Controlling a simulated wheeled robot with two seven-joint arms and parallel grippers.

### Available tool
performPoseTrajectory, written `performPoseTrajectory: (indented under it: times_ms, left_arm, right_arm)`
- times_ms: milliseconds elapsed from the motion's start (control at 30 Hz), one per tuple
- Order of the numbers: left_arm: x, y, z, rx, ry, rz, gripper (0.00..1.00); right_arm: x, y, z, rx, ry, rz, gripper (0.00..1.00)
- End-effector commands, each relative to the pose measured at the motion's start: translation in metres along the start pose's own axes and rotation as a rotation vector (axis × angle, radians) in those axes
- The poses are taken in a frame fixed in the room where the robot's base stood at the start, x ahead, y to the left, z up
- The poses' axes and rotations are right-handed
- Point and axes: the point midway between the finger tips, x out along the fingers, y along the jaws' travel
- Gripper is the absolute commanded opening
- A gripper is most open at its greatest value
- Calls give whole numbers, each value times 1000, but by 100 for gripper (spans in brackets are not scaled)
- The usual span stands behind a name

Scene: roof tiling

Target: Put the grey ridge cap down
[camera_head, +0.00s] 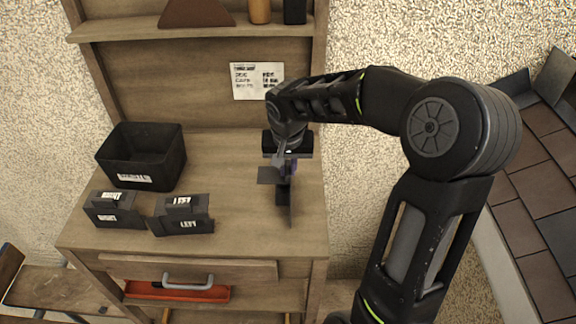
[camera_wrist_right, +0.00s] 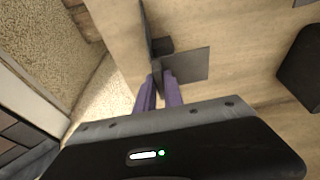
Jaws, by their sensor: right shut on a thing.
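The grey ridge cap (camera_head: 284,200) is in my right gripper (camera_head: 287,168), over the right part of the wooden workbench (camera_head: 240,236). Its folded dark plates hang below the jaws. I cannot tell whether its lower edge touches the bench top. In the right wrist view the ridge cap (camera_wrist_right: 187,65) shows a flat grey plate and a thin upright one, with the purple fingers of my right gripper (camera_wrist_right: 158,78) closed around its near edge. My left gripper is not in view.
A black bin (camera_head: 142,158) stands at the back left of the bench. Two dark holders labelled RIGHT (camera_head: 115,212) and LEFT (camera_head: 183,216) stand in front of it. The bench between them and the cap is clear. A tiled roof (camera_head: 535,180) lies at the right.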

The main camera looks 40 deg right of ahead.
Motion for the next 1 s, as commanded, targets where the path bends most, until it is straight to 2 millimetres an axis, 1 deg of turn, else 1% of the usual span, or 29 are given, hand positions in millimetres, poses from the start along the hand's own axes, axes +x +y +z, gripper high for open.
performPoseTrajectory:
  times_ms: [167,300,333,600,833,967,1000]
  left_arm:
    - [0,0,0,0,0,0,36]
    - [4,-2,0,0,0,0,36]
    - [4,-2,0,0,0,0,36]
    - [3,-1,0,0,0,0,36]
    - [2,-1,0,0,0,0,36]
    - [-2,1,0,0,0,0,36]
    - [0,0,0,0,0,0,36]
  right_arm:
    - [-1,0,-1,0,2,0,0]
    - [3,0,0,0,2,0,0]
    - [3,0,0,0,1,0,13]
    - [2,0,0,0,1,0,34]
    - [2,0,0,0,1,0,34]
    - [-4,0,-1,0,1,0,34]
    - [-5,0,-1,0,3,0,34]
